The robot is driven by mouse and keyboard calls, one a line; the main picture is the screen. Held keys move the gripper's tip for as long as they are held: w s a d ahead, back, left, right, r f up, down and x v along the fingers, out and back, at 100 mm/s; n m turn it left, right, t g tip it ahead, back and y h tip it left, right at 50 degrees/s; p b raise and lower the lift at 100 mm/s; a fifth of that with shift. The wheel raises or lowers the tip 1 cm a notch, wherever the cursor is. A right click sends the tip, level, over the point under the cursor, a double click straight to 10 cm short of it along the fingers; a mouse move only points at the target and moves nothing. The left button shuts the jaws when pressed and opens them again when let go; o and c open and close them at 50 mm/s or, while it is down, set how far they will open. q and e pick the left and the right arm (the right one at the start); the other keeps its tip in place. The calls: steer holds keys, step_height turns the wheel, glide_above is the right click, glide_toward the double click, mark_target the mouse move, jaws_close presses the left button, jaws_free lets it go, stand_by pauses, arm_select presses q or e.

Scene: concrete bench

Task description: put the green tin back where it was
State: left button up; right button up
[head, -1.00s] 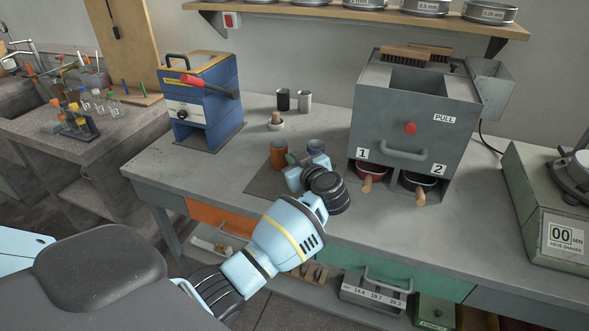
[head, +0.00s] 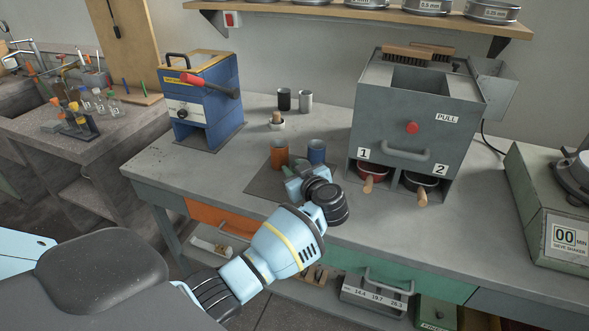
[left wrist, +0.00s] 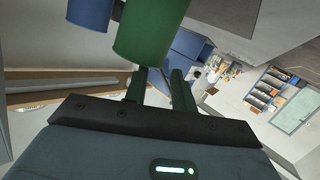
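The green tin (left wrist: 145,32) shows large in the left wrist view, at the top, with a blue tin (left wrist: 90,12) at its left. In the head view I cannot make out the green tin; my left gripper probably hides it. The blue tin (head: 316,152) and an orange tin (head: 279,153) stand upright at the back of a dark mat (head: 262,183) there. My left gripper (head: 296,172) is in front of them, over the mat. In the wrist view its fingers (left wrist: 160,85) are apart, with a clear gap, close to the green tin's end. My right gripper is not in view.
A grey box with numbered pans (head: 425,115) stands right of the mat. A blue machine with a red lever (head: 203,103) stands at the left. A black cup (head: 284,99), a white cup (head: 305,101) and a mortar (head: 276,123) stand behind. The bench left of the mat is clear.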

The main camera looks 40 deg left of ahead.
arm_select(q)
steer(key=v, duration=1.2)
steer(key=shift+p, duration=0.45)
steer(key=shift+s+r, duration=0.1)
steer(key=shift+r, duration=0.05)
steer(key=shift+a, duration=0.1)
